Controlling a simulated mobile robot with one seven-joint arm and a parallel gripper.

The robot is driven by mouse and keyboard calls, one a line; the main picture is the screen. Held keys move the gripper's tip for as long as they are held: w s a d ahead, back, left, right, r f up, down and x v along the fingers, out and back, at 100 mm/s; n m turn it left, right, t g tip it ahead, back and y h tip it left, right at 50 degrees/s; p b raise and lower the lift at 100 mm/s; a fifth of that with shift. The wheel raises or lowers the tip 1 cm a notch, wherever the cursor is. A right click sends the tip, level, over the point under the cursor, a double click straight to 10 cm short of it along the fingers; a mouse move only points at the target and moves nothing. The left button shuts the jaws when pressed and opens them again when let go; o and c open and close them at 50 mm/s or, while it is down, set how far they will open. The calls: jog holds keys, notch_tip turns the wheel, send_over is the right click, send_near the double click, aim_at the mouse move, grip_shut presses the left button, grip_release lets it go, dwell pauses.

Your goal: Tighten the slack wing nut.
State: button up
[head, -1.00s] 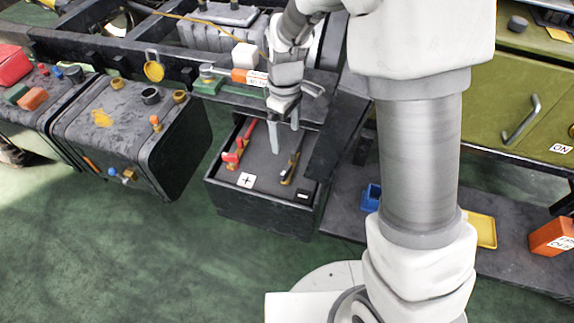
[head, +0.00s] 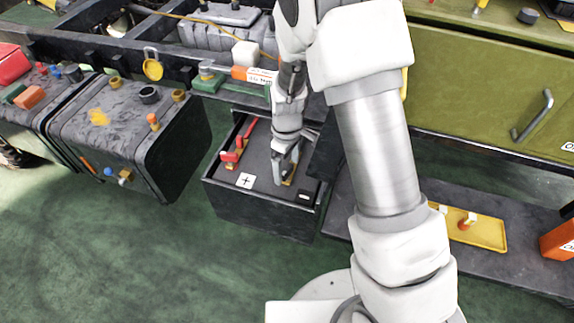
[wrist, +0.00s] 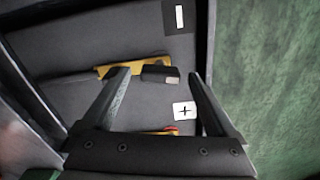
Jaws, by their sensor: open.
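A dark battery box (head: 262,212) stands low in the middle of the head view, with a plus label (head: 246,180) and a minus label (head: 305,196) on its top. A red-handled clamp (head: 231,156) lies on its plus side. A black clamp with a brass-yellow bar (wrist: 116,69) lies on its minus side. My gripper (head: 285,178) points down over this clamp; in the wrist view its fingers (wrist: 157,76) are apart, with the clamp's black end (wrist: 154,73) between them. I cannot make out clear wing nut shapes, or whether the fingers touch the clamp.
A dark tank (head: 125,140) with small coloured fittings stands left of the box. The frame rail (head: 110,55) runs behind. A yellow tray (head: 487,232) and an orange box (head: 560,242) lie on the right shelf. Green floor is open in front.

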jog(key=c, duration=1.4)
jog(key=shift+o, duration=0.2)
jog(key=shift+m, duration=0.3)
jog(key=m+p, duration=0.2)
jog(key=m, duration=0.3)
jog(key=shift+r+m, duration=0.1)
jog(key=shift+m, duration=0.2)
jog(key=m+p, duration=0.1)
jog(key=m, duration=0.2)
jog(key=shift+m+p, duration=0.6)
jog(key=shift+m, duration=1.3)
